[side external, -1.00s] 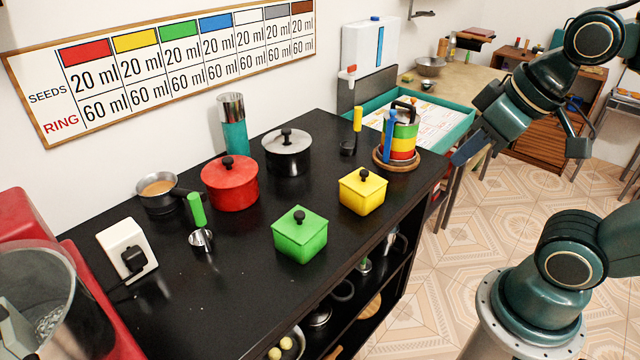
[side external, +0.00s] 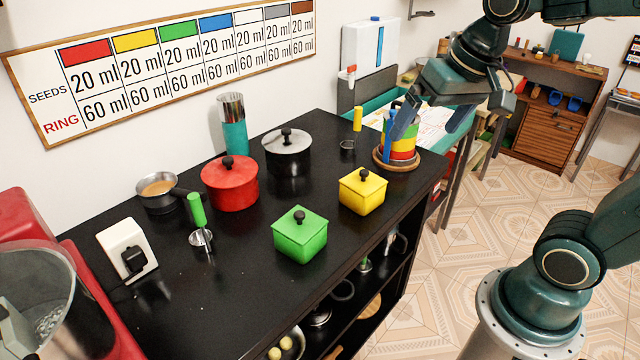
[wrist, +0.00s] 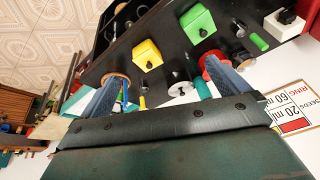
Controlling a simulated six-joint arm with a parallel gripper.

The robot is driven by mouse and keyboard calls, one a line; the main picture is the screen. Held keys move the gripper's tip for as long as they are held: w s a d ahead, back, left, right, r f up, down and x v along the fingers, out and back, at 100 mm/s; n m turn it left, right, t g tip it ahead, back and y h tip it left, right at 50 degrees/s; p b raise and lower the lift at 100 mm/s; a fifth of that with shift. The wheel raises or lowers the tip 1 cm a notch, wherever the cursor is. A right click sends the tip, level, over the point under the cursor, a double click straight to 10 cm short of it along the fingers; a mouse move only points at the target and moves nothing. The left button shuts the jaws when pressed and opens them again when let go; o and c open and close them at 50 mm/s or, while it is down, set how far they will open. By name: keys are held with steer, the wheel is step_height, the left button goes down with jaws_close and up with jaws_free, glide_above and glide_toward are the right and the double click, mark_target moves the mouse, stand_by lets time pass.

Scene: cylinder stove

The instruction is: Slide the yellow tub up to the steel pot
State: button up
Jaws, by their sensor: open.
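The yellow tub (side external: 362,193), a square box with a black-knobbed lid, stands upright on the black counter. The steel pot (side external: 288,157), dark-sided with a shiny lid and black knob, stands behind and left of it in the side view, with bare counter between them. My gripper (side external: 426,138) is open and empty, above the right end of the counter by the striped stack, apart from the tub. In the wrist view the tub (wrist: 147,57) and the pot (wrist: 180,89) both show beyond my spread blue fingers (wrist: 160,76).
A green tub (side external: 300,238) stands left of the yellow tub, and a red pot (side external: 230,185) left of the steel pot. A striped stack (side external: 403,144) on a wooden base stands near the right edge. A yellow-handled utensil (side external: 358,118) is behind. The counter's front edge is near the yellow tub.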

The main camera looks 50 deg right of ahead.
steer(key=w+d+f+m+g, duration=0.1)
steer(key=w+d+f+m, duration=0.1)
steer(key=w+d+m, duration=0.3)
steer(key=m+g, duration=0.3)
steer(key=m, duration=0.6)
glide_above(370, 177)
step_height(370, 177, down, 14)
steer(key=shift+w+d+f, duration=0.1)
steer(key=shift+f, duration=0.1)
steer(key=shift+f, duration=0.1)
steer(key=shift+f, duration=6.8)
steer(key=shift+c, duration=0.4)
